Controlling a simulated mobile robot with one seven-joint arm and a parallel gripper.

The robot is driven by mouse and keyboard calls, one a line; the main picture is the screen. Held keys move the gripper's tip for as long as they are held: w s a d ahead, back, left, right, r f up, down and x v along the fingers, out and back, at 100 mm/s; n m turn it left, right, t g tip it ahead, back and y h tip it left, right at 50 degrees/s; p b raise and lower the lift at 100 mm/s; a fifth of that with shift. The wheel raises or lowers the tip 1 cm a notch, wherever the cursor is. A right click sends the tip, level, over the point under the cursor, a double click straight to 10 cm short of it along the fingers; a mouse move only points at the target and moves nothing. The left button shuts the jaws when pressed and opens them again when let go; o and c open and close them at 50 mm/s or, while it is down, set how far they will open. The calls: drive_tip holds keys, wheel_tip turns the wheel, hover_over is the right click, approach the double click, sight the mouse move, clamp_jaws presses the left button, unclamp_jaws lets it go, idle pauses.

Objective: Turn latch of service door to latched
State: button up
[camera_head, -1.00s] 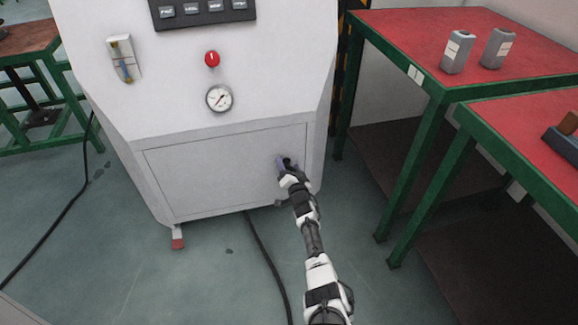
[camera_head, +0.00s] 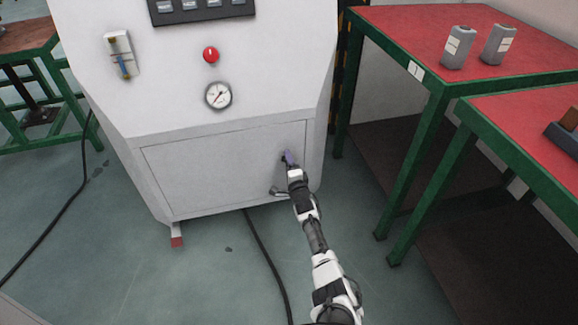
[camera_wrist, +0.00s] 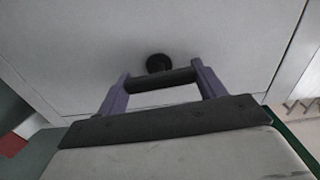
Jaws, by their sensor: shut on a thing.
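The service door (camera_head: 215,180) is the light grey panel low on the white cabinet, and it sits flush in its frame. Its dark latch shows in the wrist view as a round hub (camera_wrist: 158,62) on the door face with a dark bar (camera_wrist: 163,80) in front of it. My gripper (camera_head: 289,159) is at the door's right side. In the wrist view the purple fingers of my gripper (camera_wrist: 162,83) stand at both ends of the bar, shut on the latch. In the head view my gripper hides most of the latch, so its exact angle there is unclear.
Above the door are a pressure gauge (camera_head: 218,95), a red knob (camera_head: 211,55) and a flow meter (camera_head: 122,54). A red-topped table (camera_head: 400,30) with green legs stands to the right. A black cable (camera_head: 265,255) lies on the floor below the cabinet.

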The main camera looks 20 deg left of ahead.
drive_tip(key=shift+m, duration=0.4)
drive_tip(key=o, duration=1.4)
drive_tip(key=shift+p+v, duration=6.6)
drive_tip(key=shift+v, duration=0.3)
